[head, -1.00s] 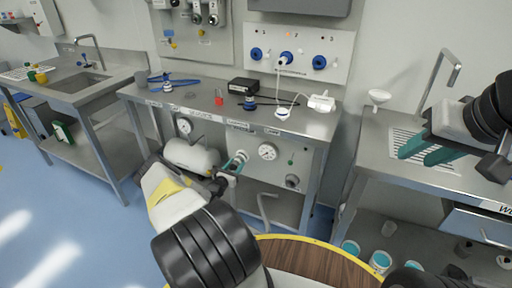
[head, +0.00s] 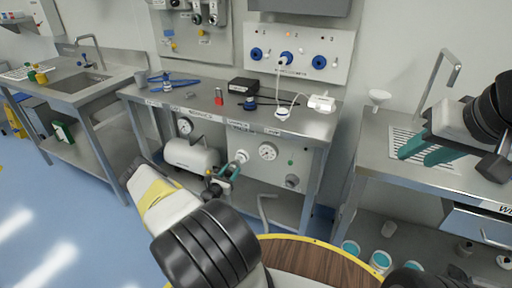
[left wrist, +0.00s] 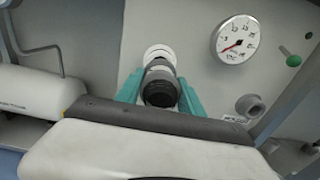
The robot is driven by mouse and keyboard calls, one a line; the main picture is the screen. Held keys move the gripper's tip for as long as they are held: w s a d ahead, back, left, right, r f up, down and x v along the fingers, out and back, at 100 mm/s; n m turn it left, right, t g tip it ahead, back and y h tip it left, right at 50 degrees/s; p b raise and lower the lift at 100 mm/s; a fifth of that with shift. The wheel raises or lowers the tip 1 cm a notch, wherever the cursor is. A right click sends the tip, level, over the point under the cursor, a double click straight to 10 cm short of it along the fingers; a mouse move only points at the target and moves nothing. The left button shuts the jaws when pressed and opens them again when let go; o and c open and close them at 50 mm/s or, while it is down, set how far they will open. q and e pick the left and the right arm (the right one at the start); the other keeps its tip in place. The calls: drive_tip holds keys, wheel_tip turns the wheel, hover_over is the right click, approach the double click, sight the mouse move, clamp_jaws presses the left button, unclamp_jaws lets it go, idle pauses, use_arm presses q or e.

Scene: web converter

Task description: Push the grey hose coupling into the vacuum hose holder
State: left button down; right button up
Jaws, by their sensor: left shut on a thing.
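The grey hose coupling (left wrist: 160,84), with a black ribbed end towards the camera, sits between the teal fingers of my left gripper (left wrist: 160,98) in the left wrist view. My left gripper (head: 226,172) is shut on it in front of the panel under the middle bench. Directly behind the coupling is a round white fitting (left wrist: 158,52) on the panel, probably the vacuum hose holder; it also shows in the head view (head: 242,156). Whether coupling and fitting touch is hidden. My right gripper (head: 430,150) is open and empty over the right bench.
A pressure gauge (left wrist: 235,39) and a green knob (left wrist: 293,60) are right of the fitting. A grey port (left wrist: 250,106) is below the gauge. A white tank (head: 192,156) stands left of my left gripper. The bench top (head: 190,108) overhangs the panel.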

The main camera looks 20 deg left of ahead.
sight(229, 173)
use_arm(q)
drive_tip(key=shift+s, duration=0.1)
drive_tip(key=shift+s+a, duration=0.15)
drive_tip(key=shift+s, duration=1.7)
